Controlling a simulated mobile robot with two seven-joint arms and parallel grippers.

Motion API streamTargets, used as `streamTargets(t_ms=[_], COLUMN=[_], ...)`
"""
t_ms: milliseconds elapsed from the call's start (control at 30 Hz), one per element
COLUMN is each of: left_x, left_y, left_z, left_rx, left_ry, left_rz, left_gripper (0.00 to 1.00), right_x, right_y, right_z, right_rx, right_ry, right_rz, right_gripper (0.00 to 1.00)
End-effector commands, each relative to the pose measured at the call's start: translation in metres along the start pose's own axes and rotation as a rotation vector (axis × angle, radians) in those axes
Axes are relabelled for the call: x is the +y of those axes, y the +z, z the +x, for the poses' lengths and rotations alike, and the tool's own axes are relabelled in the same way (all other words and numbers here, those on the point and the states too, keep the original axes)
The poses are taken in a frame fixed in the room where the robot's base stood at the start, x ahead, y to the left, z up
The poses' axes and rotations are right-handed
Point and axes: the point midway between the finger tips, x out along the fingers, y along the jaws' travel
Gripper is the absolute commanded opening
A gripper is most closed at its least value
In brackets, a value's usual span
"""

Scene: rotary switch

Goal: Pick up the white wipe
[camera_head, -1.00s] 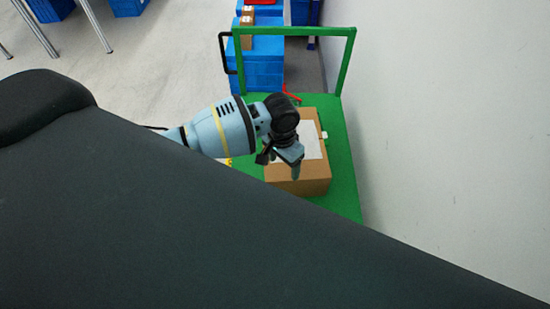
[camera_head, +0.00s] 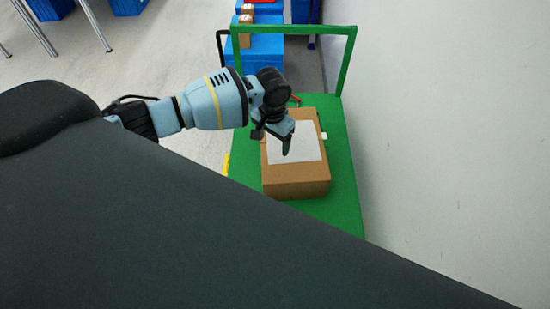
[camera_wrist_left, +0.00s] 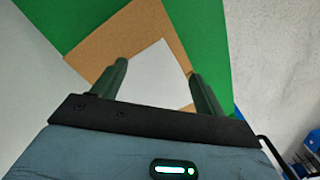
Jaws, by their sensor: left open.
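The white wipe (camera_head: 300,150) lies flat on top of a brown cardboard box (camera_head: 297,182). My left gripper (camera_head: 285,145) is over the wipe's left part in the head view. In the left wrist view the wipe (camera_wrist_left: 155,75) shows between and beyond the two fingers of my left gripper (camera_wrist_left: 160,78), which is open with nothing between the fingers. Part of the wipe is hidden behind the gripper body there. I cannot tell the exact height of the fingertips above the wipe. My right gripper is not in view.
The box stands on a green cart (camera_head: 345,190) with an upright green handle frame (camera_head: 293,29). A white wall (camera_head: 450,130) rises close on the right. Blue crates (camera_head: 255,52) stand behind the cart. Grey floor lies to the left.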

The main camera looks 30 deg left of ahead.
Motion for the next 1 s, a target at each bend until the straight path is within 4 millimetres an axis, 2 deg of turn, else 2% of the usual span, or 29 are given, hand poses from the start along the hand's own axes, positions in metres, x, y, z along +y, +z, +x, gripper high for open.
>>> streamTargets(t_ms=[33,333,633,1000], left_x=[0.0,0.0,0.001,0.0], left_y=[0.002,0.003,0.001,0.0], left_z=[0.015,0.054,0.073,0.074], left_rx=[-0.012,-0.011,-0.003,-0.001], left_ry=[0.002,0.001,0.002,0.001], left_rz=[0.001,0.001,0.0,0.001], left_gripper=[0.73,0.73,0.73,0.73], right_x=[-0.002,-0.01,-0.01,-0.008], right_y=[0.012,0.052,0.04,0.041], right_z=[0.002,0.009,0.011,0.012], right_rx=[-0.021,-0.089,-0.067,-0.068], right_ry=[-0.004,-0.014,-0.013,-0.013], right_rz=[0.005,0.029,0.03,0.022], right_gripper=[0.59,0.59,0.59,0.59])
